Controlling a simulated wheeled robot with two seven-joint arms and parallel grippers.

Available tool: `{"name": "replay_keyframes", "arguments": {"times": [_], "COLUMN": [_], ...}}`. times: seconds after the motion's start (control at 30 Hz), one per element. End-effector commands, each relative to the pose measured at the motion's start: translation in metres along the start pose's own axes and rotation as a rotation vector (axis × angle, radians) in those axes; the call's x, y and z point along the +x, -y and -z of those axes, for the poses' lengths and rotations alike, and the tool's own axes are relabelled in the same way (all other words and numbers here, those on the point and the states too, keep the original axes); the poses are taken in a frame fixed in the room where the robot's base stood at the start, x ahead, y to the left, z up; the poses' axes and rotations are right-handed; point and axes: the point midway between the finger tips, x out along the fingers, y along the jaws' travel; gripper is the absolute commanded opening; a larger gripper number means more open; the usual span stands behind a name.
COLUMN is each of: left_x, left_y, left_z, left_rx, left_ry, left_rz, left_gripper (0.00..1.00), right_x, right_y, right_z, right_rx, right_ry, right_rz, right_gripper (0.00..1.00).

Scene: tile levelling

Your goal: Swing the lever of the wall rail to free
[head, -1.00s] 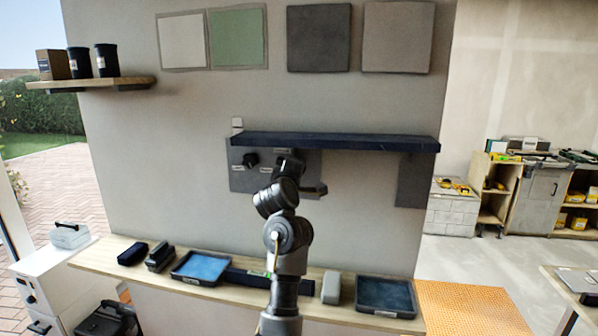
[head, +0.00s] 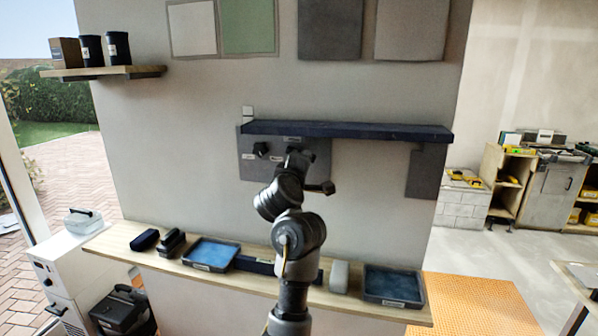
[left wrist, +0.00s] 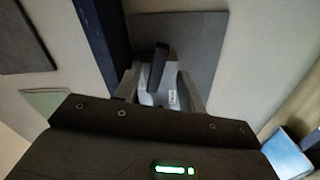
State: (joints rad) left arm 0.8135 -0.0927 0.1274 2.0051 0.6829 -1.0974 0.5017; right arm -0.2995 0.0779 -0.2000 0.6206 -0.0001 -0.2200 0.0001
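The dark blue wall rail (head: 385,132) is fixed across the wall above a grey panel (head: 316,160). The panel bears a black knob (head: 260,149) and small white labels. A dark bar with a rounded end (head: 322,188) sticks out at the panel's lower right, partly behind my arm. My left gripper (head: 296,156) is at the panel, under the rail. In the left wrist view, a black lever-like piece (left wrist: 158,66) stands between the fingers of the left gripper (left wrist: 159,82). Whether the fingers press on it is unclear. My right gripper is not in view.
Below, a wooden counter (head: 140,262) carries blue trays (head: 212,253) (head: 393,284), dark blocks and a grey block (head: 339,276). A shelf (head: 105,73) with black cups is at upper left. A grey plate (head: 424,175) hangs under the rail's right end.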

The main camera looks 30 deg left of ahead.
Motion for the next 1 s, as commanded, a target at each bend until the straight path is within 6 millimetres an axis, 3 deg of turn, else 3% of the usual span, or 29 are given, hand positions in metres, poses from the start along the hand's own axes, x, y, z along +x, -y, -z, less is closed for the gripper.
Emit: {"name": "replay_keyframes", "arguments": {"times": [0.2, 0.37, 1.0], "left_x": [-0.037, -0.052, -0.056], "left_y": [-0.005, -0.002, 0.004], "left_z": [0.001, 0.000, -0.001], "left_rx": [-0.004, -0.002, 0.009], "left_ry": [0.002, 0.001, 0.005], "left_rz": [-0.001, 0.000, 0.005], "left_gripper": [0.40, 0.40, 0.40], "right_x": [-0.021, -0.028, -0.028], "right_y": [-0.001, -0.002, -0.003], "right_z": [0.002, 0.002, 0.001], "right_rx": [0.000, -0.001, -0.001], "right_ry": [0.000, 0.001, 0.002], "right_rz": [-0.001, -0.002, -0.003], "right_gripper": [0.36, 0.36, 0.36]}}
